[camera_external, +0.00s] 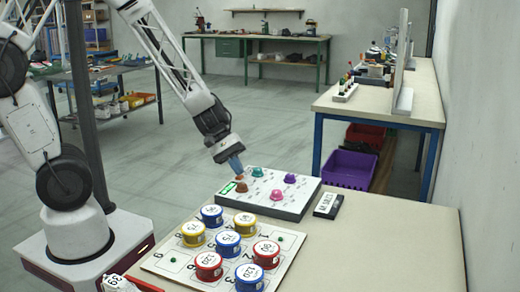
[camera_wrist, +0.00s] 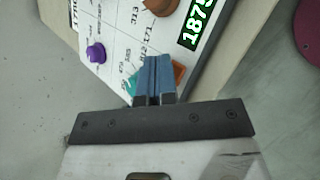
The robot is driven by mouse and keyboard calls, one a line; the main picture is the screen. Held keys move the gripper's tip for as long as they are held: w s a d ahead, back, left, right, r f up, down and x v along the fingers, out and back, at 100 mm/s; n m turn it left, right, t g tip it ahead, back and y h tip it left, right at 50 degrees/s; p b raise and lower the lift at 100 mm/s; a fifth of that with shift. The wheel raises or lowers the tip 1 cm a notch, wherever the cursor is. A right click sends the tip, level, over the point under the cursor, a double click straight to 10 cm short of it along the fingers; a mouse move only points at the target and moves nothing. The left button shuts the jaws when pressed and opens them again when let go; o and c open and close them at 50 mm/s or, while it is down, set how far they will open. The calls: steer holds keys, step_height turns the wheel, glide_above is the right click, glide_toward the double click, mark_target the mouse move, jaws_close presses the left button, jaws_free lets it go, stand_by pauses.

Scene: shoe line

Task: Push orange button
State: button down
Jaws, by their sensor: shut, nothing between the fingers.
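The control panel (camera_external: 290,208) is a pale slanted box on the table, with coloured buttons on its top. The orange button (camera_external: 239,178) is at the panel's far left part, right under my fingertips. In the wrist view an orange corner of it (camera_wrist: 180,74) shows just right of the fingers, which hide the rest. My gripper (camera_external: 237,170) points down at it with its blue fingers closed together and empty; the fingers also show in the wrist view (camera_wrist: 157,62). I cannot tell whether the tips touch the button.
A brown button (camera_external: 241,187), a teal button (camera_external: 257,171), a magenta button (camera_external: 277,195) and a purple button (camera_external: 290,179) share the panel. Its green display (camera_wrist: 195,25) is near the brown one. A board of red, blue and yellow cans (camera_external: 175,262) lies in front. A small black device (camera_external: 328,205) lies right.

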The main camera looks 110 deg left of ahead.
mark_target(237, 177)
steer(key=shift+r, duration=0.55)
stand_by(0.4)
steer(key=shift+r, duration=2.85)
steer(key=d+r+m+g, duration=0.1)
steer(key=d+r+m, duration=0.2)
steer(key=d, duration=0.3)
steer(key=w+d+r+m+g, duration=0.1)
steer(key=d+r+m+g, duration=0.1)
steer(key=d+r+m, duration=0.3)
steer(key=d+r+m+g, duration=0.1)
steer(key=d+m, duration=0.1)
steer(key=d, duration=0.5)
steer(key=s+d+r+m+g+y, duration=0.1)
steer(key=s+d+r+m+y, duration=0.1)
steer(key=s+d+r+m, duration=0.2)
steer(key=s+d+r+m+y, duration=0.1)
steer(key=s+d+r+m, duration=0.4)
steer(key=d+m, duration=0.3)
steer(key=shift+s+d+r+g+y, duration=0.15)
steer(key=shift+s+d+g+y, duration=0.2)
steer(key=shift+d, duration=1)
